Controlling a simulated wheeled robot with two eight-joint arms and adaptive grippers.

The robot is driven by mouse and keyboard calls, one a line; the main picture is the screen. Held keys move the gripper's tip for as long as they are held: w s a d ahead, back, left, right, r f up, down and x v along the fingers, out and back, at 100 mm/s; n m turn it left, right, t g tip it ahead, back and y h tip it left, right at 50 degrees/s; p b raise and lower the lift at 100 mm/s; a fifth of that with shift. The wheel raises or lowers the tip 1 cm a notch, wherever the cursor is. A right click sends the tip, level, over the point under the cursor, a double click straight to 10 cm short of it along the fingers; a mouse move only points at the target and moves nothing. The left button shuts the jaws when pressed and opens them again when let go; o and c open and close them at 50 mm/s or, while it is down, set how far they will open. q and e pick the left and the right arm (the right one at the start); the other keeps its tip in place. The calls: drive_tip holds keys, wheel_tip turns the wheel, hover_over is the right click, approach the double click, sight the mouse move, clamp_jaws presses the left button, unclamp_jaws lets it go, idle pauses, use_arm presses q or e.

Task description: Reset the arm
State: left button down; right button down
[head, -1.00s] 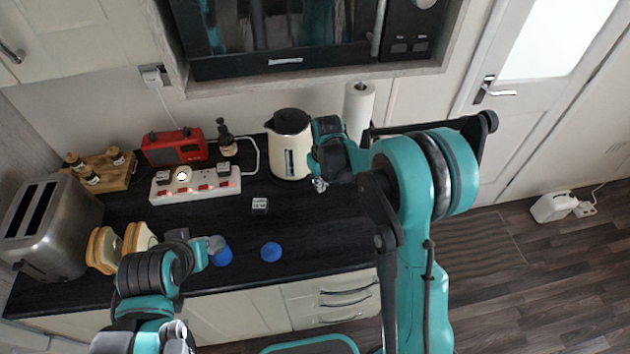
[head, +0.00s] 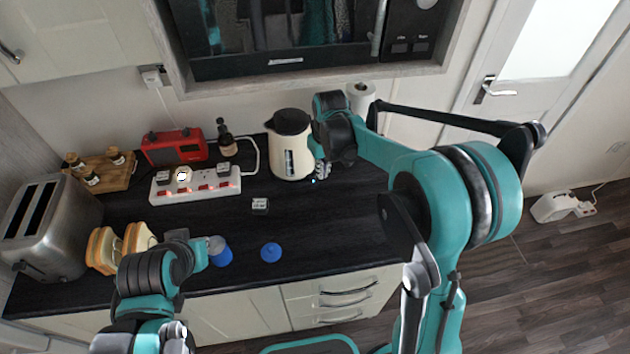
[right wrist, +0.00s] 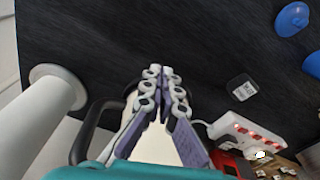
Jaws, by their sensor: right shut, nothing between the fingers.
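My right arm reaches in from the right in the head view. Its gripper (head: 319,174) is just right of the cream kettle (head: 290,155), above the dark worktop. In the right wrist view the gripper's two fingers (right wrist: 163,75) are together with nothing between them. The kettle's cream body (right wrist: 158,145) shows behind them; I cannot tell whether they touch it. My left arm (head: 150,275) is at the lower left, over the counter's front edge. Its fingers cannot be made out clearly.
A paper roll (head: 361,97) stands behind my right arm. A power strip (head: 195,187), red radio (head: 175,147), small block (head: 260,206), blue object (head: 271,252), toaster (head: 45,225) and bread slices (head: 104,250) are on the counter (head: 330,225). The worktop right of the blue object is clear.

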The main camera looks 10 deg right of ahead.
drive_tip(key=shift+s, duration=0.1)
idle(0.3)
drive_tip(key=s+d+m+t+b, duration=0.1)
drive_tip(key=s+d+t+b, duration=0.1)
drive_tip(key=s, duration=0.8)
drive_tip(key=s+d+m+t+b, duration=0.2)
drive_tip(key=s+t+b, duration=0.2)
drive_tip(key=s, duration=0.7)
drive_tip(key=shift+s+d+f+m+b, duration=0.25)
drive_tip(key=shift+d+f+b, duration=0.2)
drive_tip(key=shift+b, duration=0.95)
